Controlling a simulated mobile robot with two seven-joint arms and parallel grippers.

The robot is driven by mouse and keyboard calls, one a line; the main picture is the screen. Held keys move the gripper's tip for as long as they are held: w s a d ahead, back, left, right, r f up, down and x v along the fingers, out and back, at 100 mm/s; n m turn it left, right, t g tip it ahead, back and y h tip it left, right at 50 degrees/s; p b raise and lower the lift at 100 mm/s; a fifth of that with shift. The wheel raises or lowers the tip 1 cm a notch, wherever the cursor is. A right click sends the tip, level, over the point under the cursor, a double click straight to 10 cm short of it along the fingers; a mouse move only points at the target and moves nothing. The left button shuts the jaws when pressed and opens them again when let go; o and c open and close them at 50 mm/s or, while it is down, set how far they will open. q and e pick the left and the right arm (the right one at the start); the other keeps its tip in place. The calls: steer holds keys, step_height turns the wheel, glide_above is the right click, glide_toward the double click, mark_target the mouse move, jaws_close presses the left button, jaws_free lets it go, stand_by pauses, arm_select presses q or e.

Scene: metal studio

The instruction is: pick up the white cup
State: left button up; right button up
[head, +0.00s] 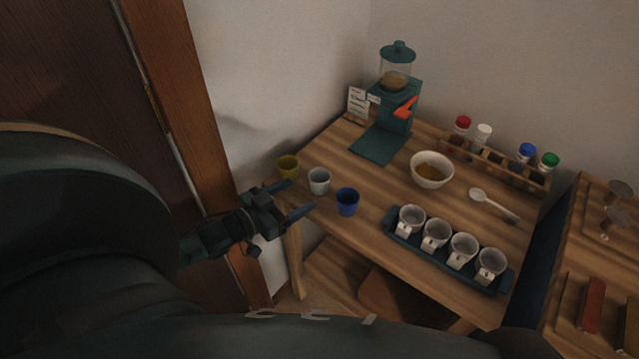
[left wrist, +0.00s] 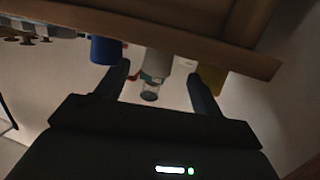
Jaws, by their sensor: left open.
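The white cup (head: 319,181) stands upright near the left edge of the wooden table, between a yellow cup (head: 288,167) and a blue cup (head: 347,202). My left gripper (head: 299,197) is open and empty, just left of the white cup, with its fingers pointing at it. In the left wrist view, which is upside down, the white cup (left wrist: 158,63) shows between the two spread fingers (left wrist: 158,72). The blue cup (left wrist: 104,50) and yellow cup (left wrist: 212,77) show outside the fingers there. My right gripper is not in view.
A dark tray (head: 447,262) with several labelled cups lies along the table's front. A bowl (head: 432,170), a spoon (head: 494,204), a green grinder (head: 398,100) and a rack of capped jars (head: 495,163) stand further back. A wooden door frame (head: 190,110) is at left.

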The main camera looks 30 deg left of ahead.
mark_target(312, 188)
arm_select(q)
steer(key=x, duration=0.2)
steer(key=shift+w+d+f, duration=0.1)
steer(key=shift+w+d, duration=0.05)
steer(key=shift+w, duration=0.2)
steer(key=shift+x, duration=2.65)
steer(key=c, duration=1)
steer(key=shift+c, duration=0.2)
